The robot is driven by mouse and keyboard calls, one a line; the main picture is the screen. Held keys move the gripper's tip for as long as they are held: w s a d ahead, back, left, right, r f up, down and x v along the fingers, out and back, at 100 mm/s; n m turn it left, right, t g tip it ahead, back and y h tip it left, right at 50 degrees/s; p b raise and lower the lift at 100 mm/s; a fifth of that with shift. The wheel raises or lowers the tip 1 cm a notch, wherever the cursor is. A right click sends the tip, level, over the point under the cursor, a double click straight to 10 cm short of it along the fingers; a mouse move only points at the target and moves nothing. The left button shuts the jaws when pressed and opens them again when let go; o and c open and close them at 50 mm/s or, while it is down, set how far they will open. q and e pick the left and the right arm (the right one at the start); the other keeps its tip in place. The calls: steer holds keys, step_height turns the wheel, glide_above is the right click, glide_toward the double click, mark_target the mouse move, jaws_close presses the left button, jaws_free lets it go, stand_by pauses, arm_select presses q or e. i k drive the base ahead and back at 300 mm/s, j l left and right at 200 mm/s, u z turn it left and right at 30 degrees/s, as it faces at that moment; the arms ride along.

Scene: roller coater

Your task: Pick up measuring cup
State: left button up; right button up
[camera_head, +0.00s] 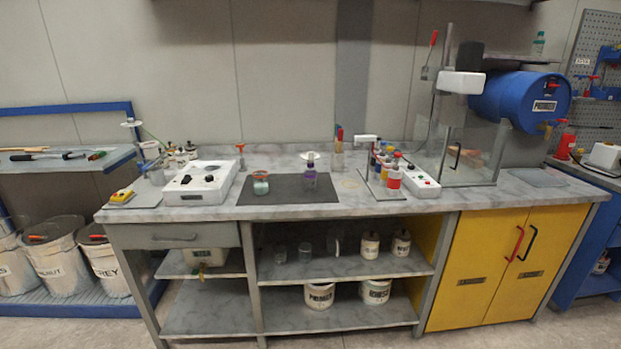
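No thing here is clearly marked as the measuring cup. Several small clear cup-like vessels stand on the upper open shelf under the bench, among them a clear vessel (305,252) and a smaller clear vessel (280,254) to its left. A small clear jar with green contents (260,184) stands on the dark mat (285,194) on the bench top. A purple-banded bottle (310,178) stands to its right on the same mat. Any markings on these vessels are too small to read. Neither of my grippers is in view.
The bench top (240,212) holds a white device (200,184) at left and several colored bottles beside another white device (421,183) at right. A glass enclosure (471,150) and blue barrel (520,98) stand further right. Labelled cans (319,297) stand on the lower shelf.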

mark_target(261, 183)
steer(key=i+j+z, duration=0.4)
steer(key=j, duration=0.35)
steer(key=i+j+z, duration=0.2)
steer(key=j, duration=0.2)
steer(key=i, duration=0.05)
